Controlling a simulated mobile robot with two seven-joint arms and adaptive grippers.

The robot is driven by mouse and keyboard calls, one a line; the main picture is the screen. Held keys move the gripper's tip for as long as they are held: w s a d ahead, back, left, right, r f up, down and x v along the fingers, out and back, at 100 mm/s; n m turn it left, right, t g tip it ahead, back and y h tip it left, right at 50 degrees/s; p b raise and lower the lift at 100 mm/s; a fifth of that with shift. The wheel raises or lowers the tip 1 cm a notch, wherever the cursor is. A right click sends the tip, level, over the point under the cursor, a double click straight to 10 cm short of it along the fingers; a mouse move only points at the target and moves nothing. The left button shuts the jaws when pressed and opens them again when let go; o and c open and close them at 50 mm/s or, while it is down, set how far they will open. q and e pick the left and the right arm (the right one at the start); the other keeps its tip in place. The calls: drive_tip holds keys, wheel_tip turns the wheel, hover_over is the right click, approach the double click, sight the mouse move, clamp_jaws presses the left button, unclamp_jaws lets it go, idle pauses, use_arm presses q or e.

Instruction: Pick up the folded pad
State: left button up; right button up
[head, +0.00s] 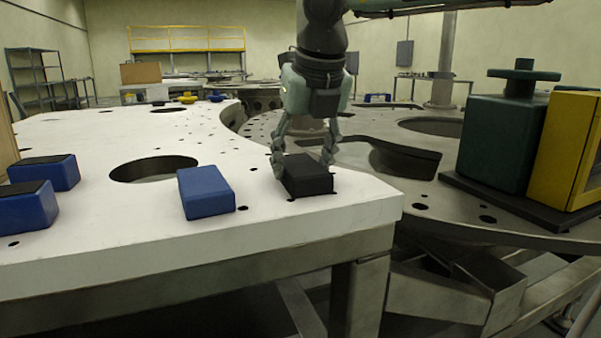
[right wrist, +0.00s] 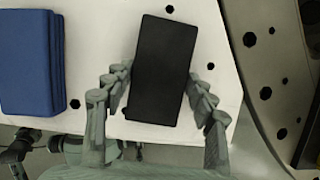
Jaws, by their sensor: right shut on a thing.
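The folded pad is most likely the black block (head: 308,175) at the right end of the white table, near its corner. It also shows in the right wrist view (right wrist: 160,70), slightly tilted between the fingers. My right gripper (head: 304,165) comes down from above, with one finger on each side of the black block, shut on it. It also shows in the right wrist view (right wrist: 158,95). The block appears at table level; I cannot tell if it is lifted. My left gripper is not in view.
A blue block (head: 206,192) lies just left of the black one, also in the right wrist view (right wrist: 28,62). Two more blue blocks with dark tops (head: 45,172) sit at the far left. The white table (head: 110,225) has holes. Green and yellow machines (head: 497,140) stand right.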

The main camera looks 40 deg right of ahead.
sight(299, 161)
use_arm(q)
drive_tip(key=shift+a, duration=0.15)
